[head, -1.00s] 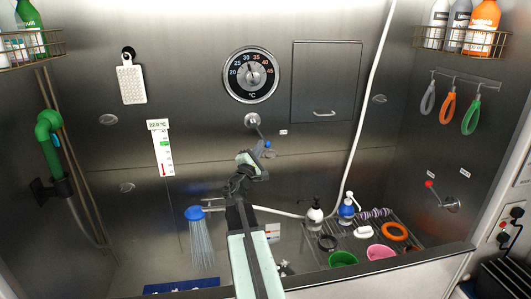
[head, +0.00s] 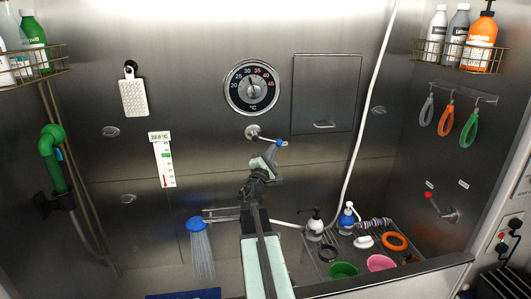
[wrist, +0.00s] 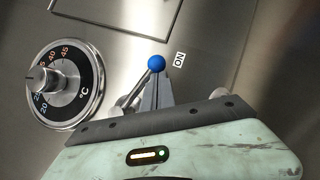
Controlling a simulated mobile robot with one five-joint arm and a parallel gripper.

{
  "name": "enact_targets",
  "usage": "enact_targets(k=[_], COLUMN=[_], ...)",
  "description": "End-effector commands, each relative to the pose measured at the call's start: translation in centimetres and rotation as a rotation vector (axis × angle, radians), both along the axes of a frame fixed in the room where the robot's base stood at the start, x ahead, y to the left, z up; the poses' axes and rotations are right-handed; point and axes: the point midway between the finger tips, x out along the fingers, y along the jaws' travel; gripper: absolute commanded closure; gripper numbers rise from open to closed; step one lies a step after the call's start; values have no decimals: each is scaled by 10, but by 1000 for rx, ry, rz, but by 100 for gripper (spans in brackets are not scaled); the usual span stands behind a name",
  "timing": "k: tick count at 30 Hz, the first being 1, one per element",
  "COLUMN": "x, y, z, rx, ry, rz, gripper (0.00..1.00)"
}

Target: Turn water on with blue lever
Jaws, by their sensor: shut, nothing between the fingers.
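The blue lever (head: 281,143) is a metal arm with a blue ball tip on the back wall, below the round dial. It points right and slightly down from its round pivot (head: 252,131). In the wrist view the blue ball (wrist: 157,63) is near the ON label (wrist: 179,60). My gripper (head: 274,152) is shut and empty, its fingertips right at the ball from below; the wrist view shows the fingers (wrist: 155,90) just under it. Whether they touch cannot be told. Water sprays from the blue shower head (head: 196,224) at lower left.
A temperature dial (head: 252,86) is above the lever and a cabinet door (head: 327,93) to its right. A red-tipped lever (head: 430,194) is on the right wall. A rack with bottles, rings and cups (head: 322,259) stands lower right. A white hose (head: 370,115) hangs down the wall.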

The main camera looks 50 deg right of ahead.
Motion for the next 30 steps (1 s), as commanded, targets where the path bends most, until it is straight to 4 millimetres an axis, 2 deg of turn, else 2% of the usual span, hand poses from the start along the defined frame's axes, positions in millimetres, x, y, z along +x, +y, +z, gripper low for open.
enact_targets(k=[23, 26, 30], x=[-1, -1, -1], y=[-2, -2, 2], z=[6, 4, -8], rx=[-3, -4, -3], ry=[1, 2, 2], rz=[1, 0, 2], gripper=[100, 100, 100])
